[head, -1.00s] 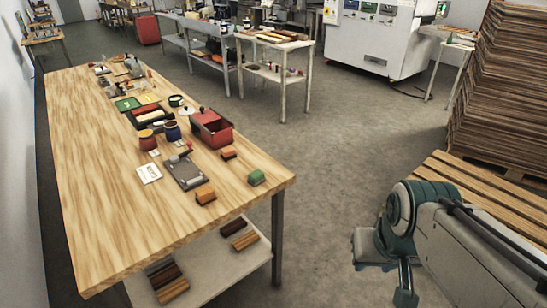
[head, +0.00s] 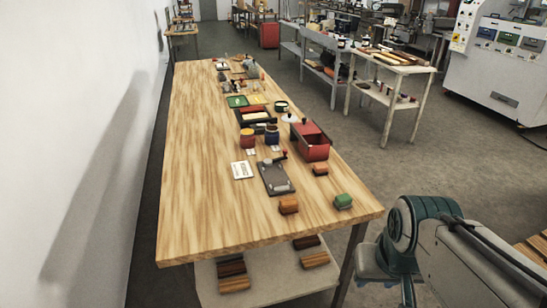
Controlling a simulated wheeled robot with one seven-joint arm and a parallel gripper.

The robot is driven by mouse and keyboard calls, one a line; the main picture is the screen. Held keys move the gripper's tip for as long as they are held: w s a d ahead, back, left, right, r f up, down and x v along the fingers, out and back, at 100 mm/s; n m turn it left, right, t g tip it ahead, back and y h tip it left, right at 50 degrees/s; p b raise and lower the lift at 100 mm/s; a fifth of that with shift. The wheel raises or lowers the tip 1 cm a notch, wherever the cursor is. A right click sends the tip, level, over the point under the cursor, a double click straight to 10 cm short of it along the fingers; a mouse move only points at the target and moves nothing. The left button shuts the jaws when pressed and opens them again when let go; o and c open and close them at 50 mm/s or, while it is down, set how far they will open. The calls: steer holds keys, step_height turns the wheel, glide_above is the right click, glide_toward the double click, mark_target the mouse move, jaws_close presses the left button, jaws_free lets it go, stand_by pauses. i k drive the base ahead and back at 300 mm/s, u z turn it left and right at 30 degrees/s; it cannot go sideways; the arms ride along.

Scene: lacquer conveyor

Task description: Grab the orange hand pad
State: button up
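An orange hand pad (head: 289,205) lies on the wooden table near its front edge, a small block with a brownish layer. A second, smaller orange-brown block (head: 320,169) lies behind it to the right, in front of the red box. A green block (head: 343,201) lies to the right of the front orange one. The end of my arm, with my gripper (head: 375,268), is at the lower right, off the table's front right corner and well apart from the pads. Its fingers are not clear enough to tell open from shut.
The table (head: 205,200) has a bare left half. A dark grey plate (head: 276,177), a white card (head: 242,170), a red box (head: 311,141) and jars stand behind the pads. A lower shelf (head: 265,285) holds several brown blocks. Open floor lies right of the table.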

mark_target(320, 169)
steer(key=u, duration=0.35)
steer(key=i, duration=1.2)
steer(key=z, duration=0.4)
